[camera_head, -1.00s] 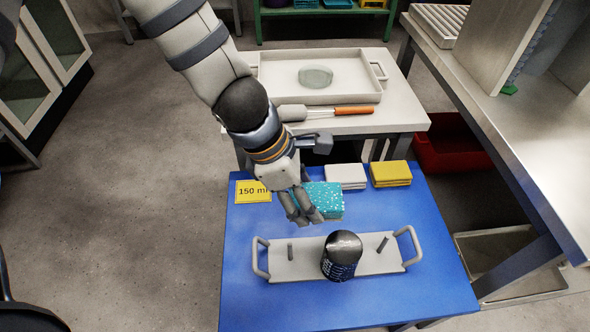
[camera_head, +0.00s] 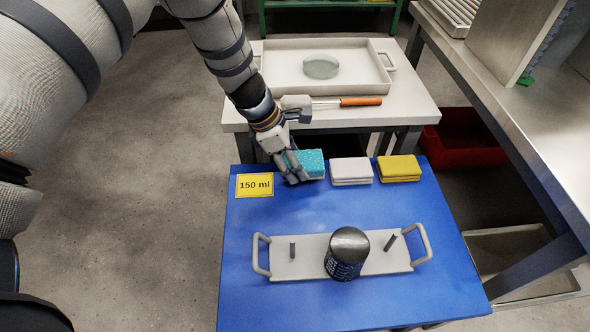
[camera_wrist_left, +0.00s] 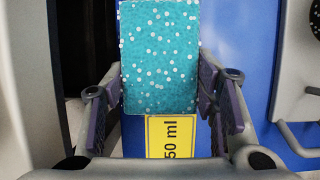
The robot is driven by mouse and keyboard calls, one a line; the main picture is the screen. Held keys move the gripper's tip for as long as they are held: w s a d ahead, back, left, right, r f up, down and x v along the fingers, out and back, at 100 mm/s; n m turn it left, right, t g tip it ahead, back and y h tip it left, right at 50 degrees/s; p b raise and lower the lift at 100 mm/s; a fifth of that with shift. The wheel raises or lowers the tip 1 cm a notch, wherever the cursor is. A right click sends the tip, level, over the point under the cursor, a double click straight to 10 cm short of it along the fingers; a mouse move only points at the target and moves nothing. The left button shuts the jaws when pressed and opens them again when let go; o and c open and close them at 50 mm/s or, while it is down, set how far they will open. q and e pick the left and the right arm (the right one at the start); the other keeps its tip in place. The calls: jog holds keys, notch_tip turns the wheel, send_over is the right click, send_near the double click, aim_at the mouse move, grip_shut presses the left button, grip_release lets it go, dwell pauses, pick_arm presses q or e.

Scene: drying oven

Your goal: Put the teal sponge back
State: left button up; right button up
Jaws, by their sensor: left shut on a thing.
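The teal sponge (camera_head: 312,162), speckled with white, is at the back of the blue table, left of the white sponge. My left gripper (camera_head: 293,168) is shut on it from its left side. In the left wrist view the teal sponge (camera_wrist_left: 160,60) fills the space between the two fingers (camera_wrist_left: 162,95). I cannot tell whether its underside touches the table. My right gripper is not in view.
A white sponge (camera_head: 351,171) and a yellow sponge (camera_head: 398,168) lie to the right in a row. A yellow "150 ml" label (camera_head: 254,185) lies left. A grey handled tray (camera_head: 295,267) carries a dark cylinder (camera_head: 347,252). A white table (camera_head: 415,113) stands behind.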

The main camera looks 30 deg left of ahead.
pick_arm(q)
jog(key=shift+f+b, duration=0.3)
jog(key=shift+f, duration=1.25)
jog(key=shift+f, duration=0.2)
jog(key=o, duration=1.2)
jog(key=shift+r, duration=0.15)
jog(key=p+v, duration=0.3)
jog(key=v, duration=0.9)
